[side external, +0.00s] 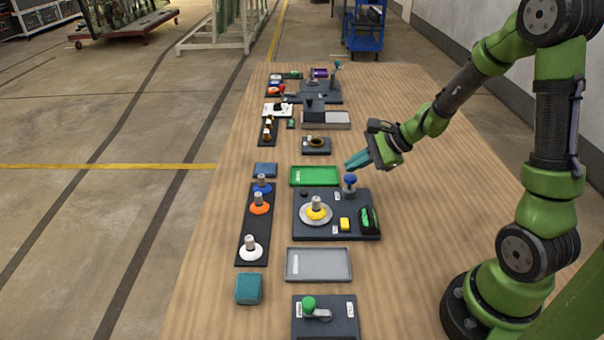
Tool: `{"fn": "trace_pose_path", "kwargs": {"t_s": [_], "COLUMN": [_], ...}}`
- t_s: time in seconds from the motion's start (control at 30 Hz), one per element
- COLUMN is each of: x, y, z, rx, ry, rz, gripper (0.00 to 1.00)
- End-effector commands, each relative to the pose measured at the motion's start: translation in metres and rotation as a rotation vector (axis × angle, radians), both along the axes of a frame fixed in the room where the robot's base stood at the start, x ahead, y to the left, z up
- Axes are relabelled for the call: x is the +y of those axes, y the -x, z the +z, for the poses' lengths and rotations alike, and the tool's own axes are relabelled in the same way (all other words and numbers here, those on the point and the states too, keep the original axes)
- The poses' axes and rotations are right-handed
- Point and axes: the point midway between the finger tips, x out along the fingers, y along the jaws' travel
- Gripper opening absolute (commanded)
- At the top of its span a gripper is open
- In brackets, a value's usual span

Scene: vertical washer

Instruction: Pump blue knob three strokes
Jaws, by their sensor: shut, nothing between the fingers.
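The blue knob (350,179) tops a short grey post at the back right of a dark station plate (330,230). It stands upright. My gripper (347,166) is shut and empty, with its teal fingers pointing left and down. In the picture the fingertips are just above and slightly left of the blue knob. I cannot tell the exact gap between them, but they look apart.
A green tray (314,176) lies just behind the plate, close to my fingertips. A dark strip (254,228) with blue, orange and white pieces lies left. A grey tray (318,265) and a green-knob lever (309,304) are in front. The table's right side is clear.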

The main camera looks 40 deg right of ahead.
Motion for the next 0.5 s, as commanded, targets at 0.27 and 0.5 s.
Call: {"fn": "trace_pose_path", "kwargs": {"t_s": [0.27, 0.5], "x": [0.0000, -0.0001], "y": [0.0003, 0.0002], "z": [-0.0082, -0.0087], "rx": [0.001, 0.000], "ry": [-0.001, 0.000], "rz": [0.000, 0.000], "gripper": [0.00, 0.00]}}
